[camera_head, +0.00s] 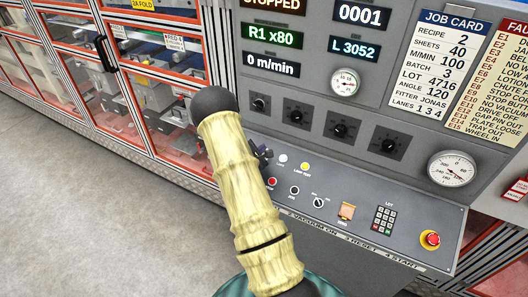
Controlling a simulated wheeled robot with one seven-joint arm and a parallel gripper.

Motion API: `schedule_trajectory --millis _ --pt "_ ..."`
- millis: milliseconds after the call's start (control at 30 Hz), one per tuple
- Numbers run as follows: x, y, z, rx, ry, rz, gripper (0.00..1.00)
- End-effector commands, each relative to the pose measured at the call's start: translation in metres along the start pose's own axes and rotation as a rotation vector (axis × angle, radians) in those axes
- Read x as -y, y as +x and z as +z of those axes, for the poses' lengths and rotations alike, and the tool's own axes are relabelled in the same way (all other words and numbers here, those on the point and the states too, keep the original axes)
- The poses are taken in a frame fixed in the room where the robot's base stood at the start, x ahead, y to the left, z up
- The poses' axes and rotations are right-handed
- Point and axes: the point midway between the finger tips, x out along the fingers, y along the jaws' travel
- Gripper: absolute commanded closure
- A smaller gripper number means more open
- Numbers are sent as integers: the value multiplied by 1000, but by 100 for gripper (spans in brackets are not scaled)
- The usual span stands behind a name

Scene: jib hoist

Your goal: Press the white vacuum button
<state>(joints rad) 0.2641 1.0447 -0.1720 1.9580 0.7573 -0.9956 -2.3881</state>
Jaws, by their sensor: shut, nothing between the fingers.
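A small round white button (283,158) sits at the upper left of the sloping grey control panel (400,259). Its small label is too blurred to read, so I cannot confirm that it is the vacuum button. My gripper (264,154) is shut and empty, just left of the white button. My pale yellow arm hides much of the gripper and the panel's left end. I cannot tell whether the fingertips touch the panel.
A yellow button (305,167) sits right of the white one. A red button (272,181), a black button (294,190), a selector (318,202), a keypad (383,218) and a red emergency stop (430,239) are nearby. Black knobs (339,130) line the upright face.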

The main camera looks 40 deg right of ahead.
Motion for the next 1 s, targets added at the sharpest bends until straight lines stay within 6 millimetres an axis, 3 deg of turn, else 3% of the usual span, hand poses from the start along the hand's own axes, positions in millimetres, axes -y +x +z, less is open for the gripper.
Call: schedule_trajectory --millis 1000 --pt "4 6 -5 0 -2 1 100"
